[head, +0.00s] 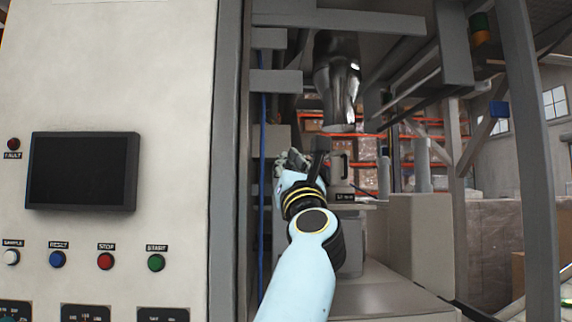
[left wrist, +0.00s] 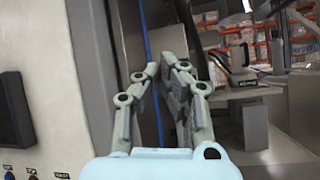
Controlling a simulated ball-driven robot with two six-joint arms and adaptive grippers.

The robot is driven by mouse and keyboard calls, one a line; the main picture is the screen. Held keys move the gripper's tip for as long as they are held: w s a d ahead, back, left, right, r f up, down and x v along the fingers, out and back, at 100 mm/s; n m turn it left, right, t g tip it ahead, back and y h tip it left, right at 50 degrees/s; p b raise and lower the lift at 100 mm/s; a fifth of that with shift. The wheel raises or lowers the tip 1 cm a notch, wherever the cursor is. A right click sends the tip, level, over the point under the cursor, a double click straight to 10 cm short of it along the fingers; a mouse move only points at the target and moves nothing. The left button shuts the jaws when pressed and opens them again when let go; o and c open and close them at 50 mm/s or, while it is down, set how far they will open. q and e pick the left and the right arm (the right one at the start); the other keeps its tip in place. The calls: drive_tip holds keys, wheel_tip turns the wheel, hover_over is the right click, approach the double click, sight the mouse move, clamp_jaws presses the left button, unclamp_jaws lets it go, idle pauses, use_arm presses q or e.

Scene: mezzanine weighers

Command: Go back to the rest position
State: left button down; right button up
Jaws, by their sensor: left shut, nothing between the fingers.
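My left gripper (head: 292,160) shows in the middle of the head view, at the end of my pale blue arm. It points away from me, into the opening of the machine frame. In the left wrist view my left gripper (left wrist: 164,76) has its grey fingers shut with nothing held between them. My right gripper is in neither view.
A control cabinet (head: 110,85) with a dark screen (head: 82,170) and several coloured buttons stands close on the left. A grey post (head: 530,160) stands on the right. A metal spout (head: 338,82) hangs above the arm. A blue cable (head: 262,150) runs beside the gripper.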

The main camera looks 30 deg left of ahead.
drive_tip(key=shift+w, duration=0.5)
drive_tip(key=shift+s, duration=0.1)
